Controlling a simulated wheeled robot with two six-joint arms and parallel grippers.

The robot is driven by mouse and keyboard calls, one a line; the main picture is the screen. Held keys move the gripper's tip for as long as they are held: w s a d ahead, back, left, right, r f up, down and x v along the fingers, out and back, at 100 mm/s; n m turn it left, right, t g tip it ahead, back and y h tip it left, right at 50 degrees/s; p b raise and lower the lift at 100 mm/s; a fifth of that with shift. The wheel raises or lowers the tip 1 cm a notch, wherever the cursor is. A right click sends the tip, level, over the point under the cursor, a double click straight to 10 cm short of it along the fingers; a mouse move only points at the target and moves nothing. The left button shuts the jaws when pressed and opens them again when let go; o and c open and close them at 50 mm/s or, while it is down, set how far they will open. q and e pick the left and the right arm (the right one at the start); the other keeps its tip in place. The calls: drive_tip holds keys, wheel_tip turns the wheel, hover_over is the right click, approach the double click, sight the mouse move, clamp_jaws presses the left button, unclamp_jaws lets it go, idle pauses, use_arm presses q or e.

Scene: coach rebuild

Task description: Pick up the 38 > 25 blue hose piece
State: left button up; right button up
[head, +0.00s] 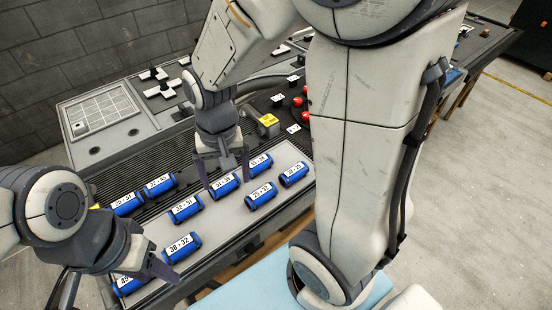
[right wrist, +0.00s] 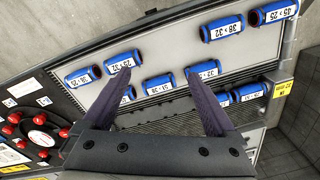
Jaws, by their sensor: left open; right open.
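Several blue hose pieces with white labels lie on a grey tray (head: 215,225). The rightmost hose piece (head: 293,174), at the tray's right end, has a small label that seems to read 38 > 25. It also shows at the far left of the row in the right wrist view (right wrist: 83,76). My right gripper (head: 227,178) is open and empty, pointing down around the middle of the row, to the left of that piece. In the right wrist view its fingers (right wrist: 161,86) frame another hose piece. My left gripper (head: 118,290) is open at the lower left, near the front pieces.
The 25 > 32 piece (head: 261,195) lies close beside the rightmost one. The 38 > 32 piece (head: 181,247) lies nearer the front. A yellow block (head: 268,121) and red knobs (head: 299,101) stand behind the tray. My right arm covers the area to the right.

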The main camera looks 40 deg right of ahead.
drive_tip(key=w+d+f+m, duration=0.35)
drive_tip(key=d+m, duration=0.35)
drive_tip(key=d, duration=0.4)
drive_tip(key=m, duration=0.6)
hover_over(294, 169)
wheel_tip(294, 169, down, 5)
drive_tip(key=shift+r, duration=0.1)
wheel_tip(294, 169, down, 4)
drive_tip(key=shift+r+p, duration=0.2)
drive_tip(key=shift+p, duration=0.15)
drive_tip(key=shift+s+f+p, duration=0.1)
drive_tip(key=shift+f+p, duration=0.5)
drive_tip(key=shift+f, duration=2.35)
drive_tip(key=shift+c, duration=0.4)
clamp_jaws()
